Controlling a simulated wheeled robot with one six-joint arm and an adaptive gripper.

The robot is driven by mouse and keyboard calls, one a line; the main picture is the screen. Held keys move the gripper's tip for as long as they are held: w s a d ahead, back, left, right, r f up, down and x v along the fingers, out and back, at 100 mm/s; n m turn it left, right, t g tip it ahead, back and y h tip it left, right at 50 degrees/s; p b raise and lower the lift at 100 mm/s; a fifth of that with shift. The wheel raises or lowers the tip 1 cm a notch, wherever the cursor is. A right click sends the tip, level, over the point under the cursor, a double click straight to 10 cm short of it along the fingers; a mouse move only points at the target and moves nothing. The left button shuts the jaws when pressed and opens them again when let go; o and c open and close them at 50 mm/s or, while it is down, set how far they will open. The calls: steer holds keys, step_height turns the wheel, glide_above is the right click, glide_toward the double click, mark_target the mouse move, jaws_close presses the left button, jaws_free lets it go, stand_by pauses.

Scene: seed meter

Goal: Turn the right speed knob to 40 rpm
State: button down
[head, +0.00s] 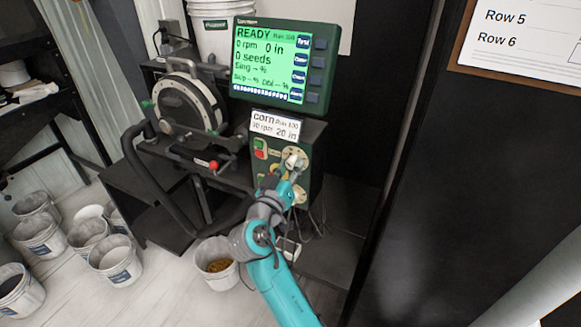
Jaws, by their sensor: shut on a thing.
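A dark green control panel (314,165) stands below the monitor and carries pale round dials. The upper dial (304,153) has a knob at its middle, mostly covered by my gripper. My gripper (291,165) comes up from below and is shut on this knob. The knob's pointer and the scale marks are too small to read. A lower pale dial (299,194) shows partly beside my wrist. The monitor screen (270,60) reads READY, 0 rpm, 0 in and 0 seeds. A white card (275,126) above the panel says corn, with an rpm figure too blurred to be sure of and 20 in.
A seed meter disc (187,103) and a red-tipped lever (213,165) stand left of the panel. Green and red buttons (260,149) sit close left of the upper dial. A bucket of grain (217,265) and several white buckets (115,260) stand on the floor. Cables hang below the panel.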

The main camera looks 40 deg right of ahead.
steer(key=m, duration=0.8)
steer(key=shift+w+f+g+h, duration=0.1)
steer(key=shift+w+g+h, duration=0.05)
steer(key=shift+g+h, duration=0.2)
steer(key=m, duration=0.4)
steer(key=shift+g+h, duration=0.25)
steer(key=shift+h, duration=0.1)
steer(key=shift+a+m+g, duration=0.1)
steer(key=shift+m+g, duration=0.2)
steer(key=shift+m, duration=1.5)
steer(key=c, duration=0.8)
jaws_free()
steer(key=v, duration=1.2)
steer(key=shift+w, duration=0.15)
